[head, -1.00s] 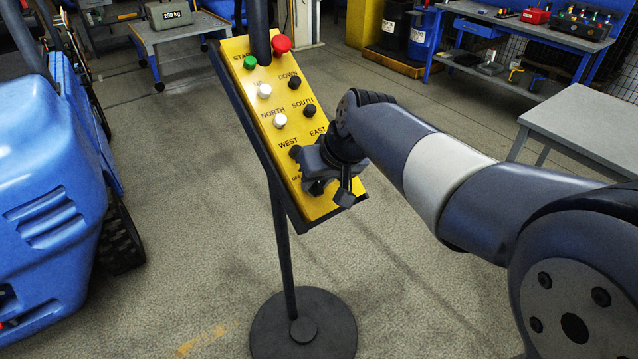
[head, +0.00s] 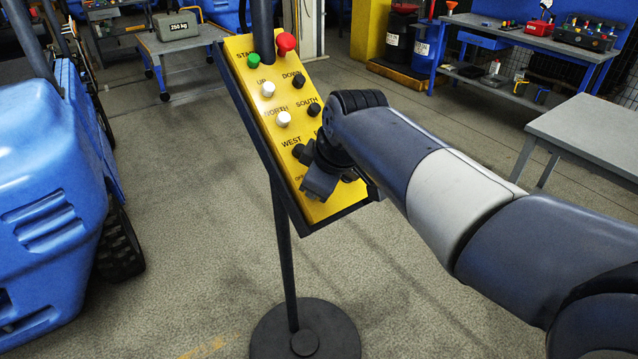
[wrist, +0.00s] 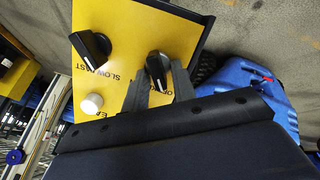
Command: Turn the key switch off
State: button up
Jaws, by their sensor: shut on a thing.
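The yellow control panel (head: 318,212) stands tilted on a pole, with labelled buttons. In the wrist view, the lower end of the panel (wrist: 128,45) has two black knobs. The key switch (wrist: 158,68) is the right one, with a partly hidden "OF..." label beside it. My gripper (wrist: 158,78) has one finger on each side of it and is shut on it. A light line on its lower end points towards my gripper's base. In the head view my gripper (head: 319,178) is at the panel's lower part and hides the switch.
Close to the key switch are the "SLOW FAST" knob (wrist: 90,50) and a white button (wrist: 91,103). A red button (head: 286,42) and green button (head: 254,61) sit at the panel's top. A blue vehicle (head: 55,190) stands left, a grey table (head: 590,135) right.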

jog(key=shift+n, duration=0.5)
jog(key=shift+r, duration=0.1)
jog(key=o, duration=0.7)
jog(key=shift+c, duration=0.2)
jog(key=shift+s, duration=0.1)
jog(key=v, duration=1)
jog(key=shift+s+r, duration=0.25)
